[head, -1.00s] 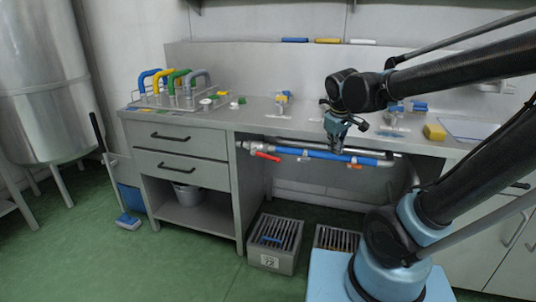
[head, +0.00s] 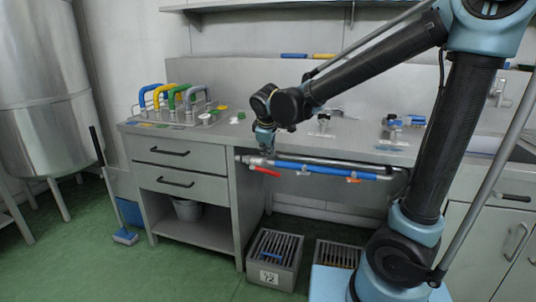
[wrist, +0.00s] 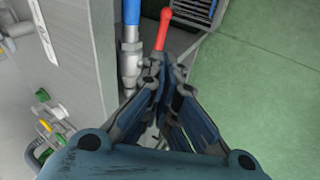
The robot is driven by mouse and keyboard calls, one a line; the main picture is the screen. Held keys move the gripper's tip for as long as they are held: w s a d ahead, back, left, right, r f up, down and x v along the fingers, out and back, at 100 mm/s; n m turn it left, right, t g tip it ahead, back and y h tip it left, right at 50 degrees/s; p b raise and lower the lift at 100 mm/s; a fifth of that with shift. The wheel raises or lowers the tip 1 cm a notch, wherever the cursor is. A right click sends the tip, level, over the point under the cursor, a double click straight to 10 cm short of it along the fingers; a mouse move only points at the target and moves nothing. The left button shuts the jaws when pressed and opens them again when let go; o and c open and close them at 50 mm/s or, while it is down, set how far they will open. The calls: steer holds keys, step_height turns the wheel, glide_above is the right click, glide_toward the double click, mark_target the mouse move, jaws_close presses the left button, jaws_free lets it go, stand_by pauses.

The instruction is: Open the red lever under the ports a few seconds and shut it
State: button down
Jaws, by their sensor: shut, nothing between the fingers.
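The red lever (head: 265,172) sits at the left end of the pipe (head: 330,173) with the blue section, under the counter's front edge. In the wrist view the red lever (wrist: 164,28) lies just beyond the fingertips, beside the blue pipe section (wrist: 131,12) and roughly in line with it. My gripper (head: 266,152) hangs just above the lever's left end. In the wrist view my gripper (wrist: 163,65) has its fingertips together, with nothing between them. Whether the tips touch the lever cannot be told. The lever's pivot is partly hidden by the fingers.
Smaller orange handles (head: 353,180) sit further right along the pipe. A drawer cabinet (head: 185,165) stands left of it. Two slatted floor boxes, one marked 72 (head: 272,262), stand below. Coloured looped hoses (head: 175,100) and fittings (head: 323,120) are on the counter. Green floor in front is clear.

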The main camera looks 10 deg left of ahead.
mark_target(267, 171)
steer(key=x, duration=1.2)
steer(key=shift+s, duration=0.1)
stand_by(0.4)
steer(key=shift+f+y, duration=0.15)
steer(key=shift+y, duration=0.15)
